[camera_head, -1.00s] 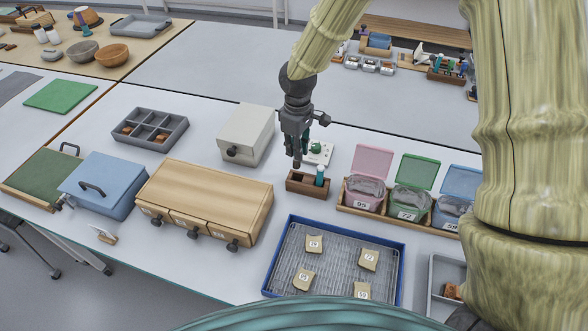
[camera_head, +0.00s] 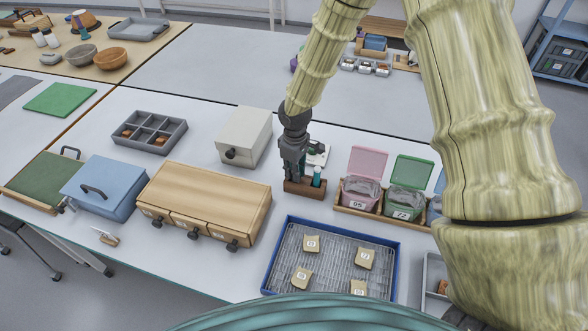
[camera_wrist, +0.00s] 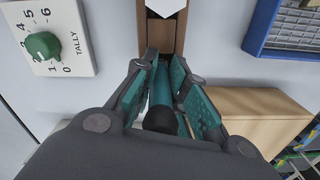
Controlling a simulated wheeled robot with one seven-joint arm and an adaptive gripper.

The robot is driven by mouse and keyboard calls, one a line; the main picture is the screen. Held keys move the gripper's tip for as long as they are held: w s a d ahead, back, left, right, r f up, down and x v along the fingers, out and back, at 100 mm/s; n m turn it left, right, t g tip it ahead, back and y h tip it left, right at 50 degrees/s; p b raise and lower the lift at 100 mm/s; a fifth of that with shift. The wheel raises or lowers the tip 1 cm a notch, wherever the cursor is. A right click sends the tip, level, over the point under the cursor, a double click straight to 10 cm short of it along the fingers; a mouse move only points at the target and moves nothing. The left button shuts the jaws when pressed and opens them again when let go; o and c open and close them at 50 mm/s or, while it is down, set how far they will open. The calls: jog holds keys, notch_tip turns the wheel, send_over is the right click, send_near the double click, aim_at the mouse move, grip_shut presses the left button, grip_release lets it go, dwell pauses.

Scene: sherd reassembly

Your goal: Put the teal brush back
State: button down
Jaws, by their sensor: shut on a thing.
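The teal brush (camera_wrist: 161,95) shows in the wrist view as a teal shaft with a dark rounded end, lying between my gripper's pads. My gripper (camera_wrist: 163,88) is shut on it. In the head view my gripper (camera_head: 292,176) points down at the left part of a small brown wooden holder (camera_head: 305,190). The holder also shows beyond the fingers in the wrist view (camera_wrist: 164,38). The brush's far end is hidden, so I cannot tell how deep it sits. A separate teal upright thing (camera_head: 317,176) stands in the holder's right part.
A white tally board (camera_wrist: 44,50) with a green knob is close behind the holder. Lidded bins (camera_head: 361,190) stand to the right. A blue-rimmed tray (camera_head: 330,262) with several sherds lies in front, and a wooden drawer box (camera_head: 205,195) to the left.

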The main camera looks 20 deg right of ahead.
jog(key=c, duration=1.4)
grip_release()
jog(key=shift+f, duration=0.1)
jog(key=shift+c, duration=0.2)
notch_tip(320, 180, up, 12)
jog(key=b, duration=0.2)
jog(key=shift+b, duration=0.35)
